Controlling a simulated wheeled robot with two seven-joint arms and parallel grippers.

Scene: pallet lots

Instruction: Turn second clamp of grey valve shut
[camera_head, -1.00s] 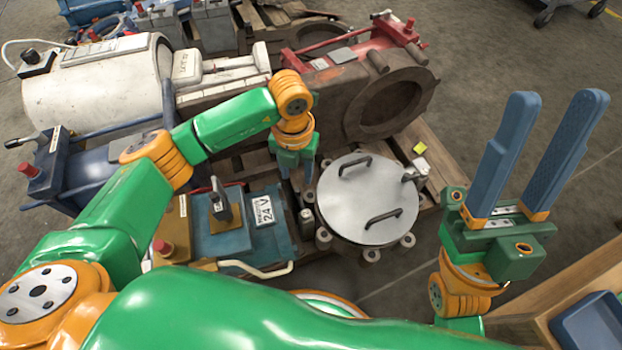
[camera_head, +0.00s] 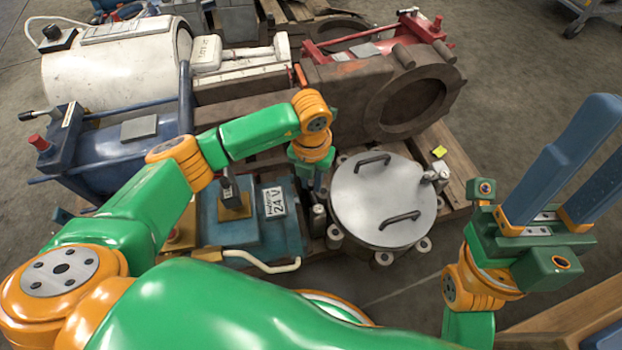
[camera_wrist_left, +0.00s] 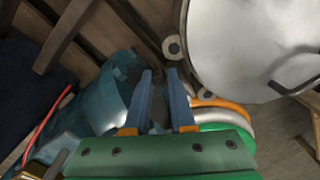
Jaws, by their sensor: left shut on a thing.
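The grey valve's round lid (camera_head: 384,200) lies flat on the pallet, with two dark handles on top and several small round clamps, such as this one (camera_head: 384,258), around its rim. The lid also shows at the upper right of the left wrist view (camera_wrist_left: 255,45). My left gripper (camera_head: 318,190) points down at the lid's left edge. It is shut on a clamp, whose dark shape shows between the blue fingers in the left wrist view (camera_wrist_left: 160,115); the fingers partly hide it. My right gripper (camera_head: 572,165) points up at the right, its fingers wide apart and empty.
A teal box with a 24 V label (camera_head: 275,201) stands close left of my left gripper. A brown housing with a round opening (camera_head: 405,105) stands behind the lid. A white cylinder (camera_head: 110,70) and a blue unit (camera_head: 125,150) fill the left.

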